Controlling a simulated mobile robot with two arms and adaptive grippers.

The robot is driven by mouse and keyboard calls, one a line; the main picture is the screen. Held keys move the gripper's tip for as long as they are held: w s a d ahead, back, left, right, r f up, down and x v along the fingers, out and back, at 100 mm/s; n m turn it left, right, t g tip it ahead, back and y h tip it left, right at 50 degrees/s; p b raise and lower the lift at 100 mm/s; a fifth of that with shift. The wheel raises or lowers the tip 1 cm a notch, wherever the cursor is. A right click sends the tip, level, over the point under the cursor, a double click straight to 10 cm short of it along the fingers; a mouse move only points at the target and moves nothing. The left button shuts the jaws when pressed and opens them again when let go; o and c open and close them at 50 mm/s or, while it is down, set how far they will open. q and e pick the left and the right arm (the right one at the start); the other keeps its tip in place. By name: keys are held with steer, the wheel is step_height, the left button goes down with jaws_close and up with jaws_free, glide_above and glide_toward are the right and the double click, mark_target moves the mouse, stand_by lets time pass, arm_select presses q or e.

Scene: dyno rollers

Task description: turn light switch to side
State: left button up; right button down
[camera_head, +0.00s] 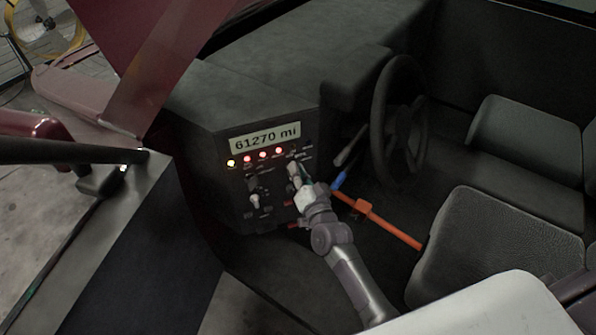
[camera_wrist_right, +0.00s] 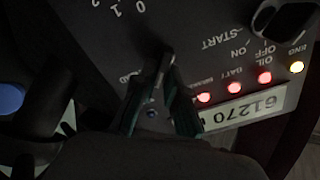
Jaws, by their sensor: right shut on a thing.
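The dashboard panel (camera_head: 236,178) stands left of the steering wheel. My right gripper (camera_head: 295,176) is at the right part of this panel, below the row of lights. In the right wrist view my gripper (camera_wrist_right: 165,75) has its two dark fingers shut around the small light switch lever (camera_wrist_right: 164,66). Markings 0, 1 and 2 are printed on the panel near it. The fingers hide most of the switch, so its exact setting cannot be told.
A display (camera_head: 266,137) reads 61270 mi above one yellow and several red lights. Another dark knob (camera_wrist_right: 287,20) marked OFF, ON and START is nearby. The steering wheel (camera_head: 397,110), a blue-tipped lever (camera_head: 339,181) and an orange bar (camera_head: 385,222) are close on the right.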

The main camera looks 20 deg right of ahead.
steer(key=c, duration=1.2)
jaws_free()
steer(key=shift+w+r, duration=0.1)
steer(key=shift+r, duration=0.15)
steer(key=shift+f, duration=0.1)
steer(key=shift+f, duration=0.1)
steer(key=s, duration=1.2)
steer(key=shift+d, duration=0.3)
